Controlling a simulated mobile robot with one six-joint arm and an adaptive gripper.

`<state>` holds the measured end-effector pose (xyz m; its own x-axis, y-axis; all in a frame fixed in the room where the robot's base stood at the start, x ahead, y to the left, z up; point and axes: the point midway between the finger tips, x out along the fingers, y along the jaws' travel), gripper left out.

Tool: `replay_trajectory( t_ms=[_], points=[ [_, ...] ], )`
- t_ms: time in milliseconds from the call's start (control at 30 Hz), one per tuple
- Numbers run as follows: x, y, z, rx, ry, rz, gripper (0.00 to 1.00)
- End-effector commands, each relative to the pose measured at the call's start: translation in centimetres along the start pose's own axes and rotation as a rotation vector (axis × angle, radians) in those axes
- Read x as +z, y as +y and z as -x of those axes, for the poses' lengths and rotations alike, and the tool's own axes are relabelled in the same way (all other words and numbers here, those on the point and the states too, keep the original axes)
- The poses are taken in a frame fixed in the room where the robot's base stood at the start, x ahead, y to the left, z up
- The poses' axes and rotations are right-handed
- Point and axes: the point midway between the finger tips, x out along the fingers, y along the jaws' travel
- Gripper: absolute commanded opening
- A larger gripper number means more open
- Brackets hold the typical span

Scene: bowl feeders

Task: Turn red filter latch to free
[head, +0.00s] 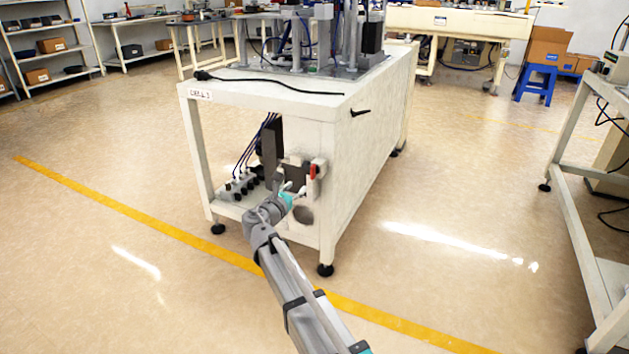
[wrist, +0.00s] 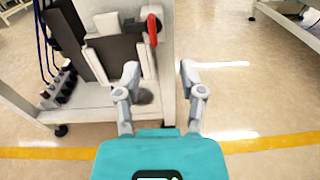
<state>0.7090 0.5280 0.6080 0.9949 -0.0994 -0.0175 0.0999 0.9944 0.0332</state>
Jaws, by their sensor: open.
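The red filter latch (head: 313,171) is a small upright red handle on a white mount at the right of the machine's end face. In the wrist view the red latch (wrist: 152,30) shows at the top, ahead of my gripper and left of the middle of its opening. My gripper (head: 294,190) is close below and left of the latch in the head view. In the wrist view my gripper (wrist: 160,75) has its two fingers spread wide, with nothing between them. The fingers appear apart from the latch.
The white machine table (head: 272,97) carries the latch. A dark plate (wrist: 114,58) and a lower shelf with black-knobbed valves (head: 240,183) are left of it. A black handle (head: 360,113) sits on its side. Another bench frame (head: 565,205) stands right; floor between is clear.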

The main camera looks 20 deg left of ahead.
Motion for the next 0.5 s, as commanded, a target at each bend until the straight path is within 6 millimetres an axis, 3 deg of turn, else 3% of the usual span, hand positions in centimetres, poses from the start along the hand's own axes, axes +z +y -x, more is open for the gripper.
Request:
replay_trajectory(
  t_ms=[133,500],
  points=[
    [-0.48,1.06,0.46,0.019,-0.016,0.032,0.51],
    [-0.36,1.13,0.5,0.021,-0.018,0.035,0.51]
  ],
)
